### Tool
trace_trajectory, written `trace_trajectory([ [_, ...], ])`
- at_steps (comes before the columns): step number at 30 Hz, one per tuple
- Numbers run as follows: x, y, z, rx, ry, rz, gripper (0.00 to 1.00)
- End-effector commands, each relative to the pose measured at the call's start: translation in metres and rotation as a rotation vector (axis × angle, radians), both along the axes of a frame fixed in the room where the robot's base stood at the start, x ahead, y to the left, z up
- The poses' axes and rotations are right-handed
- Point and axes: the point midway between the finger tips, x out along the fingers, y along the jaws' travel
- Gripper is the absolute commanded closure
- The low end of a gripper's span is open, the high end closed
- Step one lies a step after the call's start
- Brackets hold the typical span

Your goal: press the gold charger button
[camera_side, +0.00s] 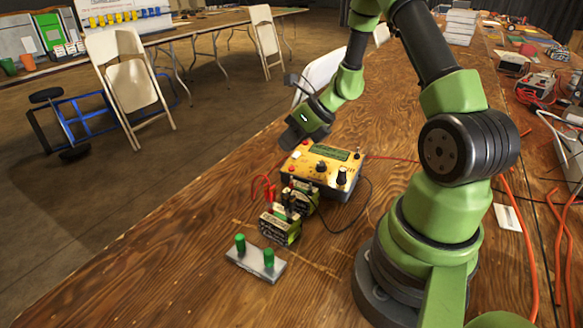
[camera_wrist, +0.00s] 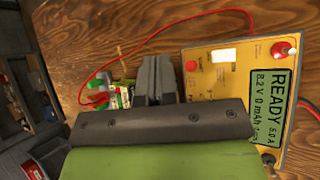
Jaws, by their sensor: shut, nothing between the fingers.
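The gold charger (camera_side: 316,176) is a yellow-topped box on the wooden table. In the wrist view its gold face (camera_wrist: 208,82) fills the right side, with a display (camera_wrist: 277,100) reading READY, 5.0 A. A small red button (camera_wrist: 191,66) sits near the face's left edge, and a bright white square (camera_wrist: 222,57) lies to its right. A larger red knob (camera_wrist: 281,50) is at the top right. My gripper (camera_side: 287,143) is shut and empty, above and beside the charger's far left edge. Its fingers also show in the wrist view (camera_wrist: 156,62), left of the face. I see no contact.
Battery packs (camera_side: 282,225) with red leads stand in front of the charger. A grey plate with green posts (camera_side: 256,264) lies nearer the camera. A black cable (camera_side: 366,200) curves beside the charger. The table at the left front is bare.

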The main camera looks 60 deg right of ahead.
Motion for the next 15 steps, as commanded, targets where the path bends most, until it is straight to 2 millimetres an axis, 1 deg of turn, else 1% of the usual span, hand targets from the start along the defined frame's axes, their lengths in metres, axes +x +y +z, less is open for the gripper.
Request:
trace_trajectory([
  [1, -0.001, -0.001, -0.008, 0.004, 0.004, -0.002, 1.0],
  [6, 0.0, -0.004, -0.025, 0.001, 0.001, 0.0, 1.0],
  [9, 0.0, -0.005, -0.031, 0.0, 0.001, 0.0, 1.0],
  [15, 0.0, -0.006, -0.034, -0.002, -0.001, 0.001, 1.0],
])
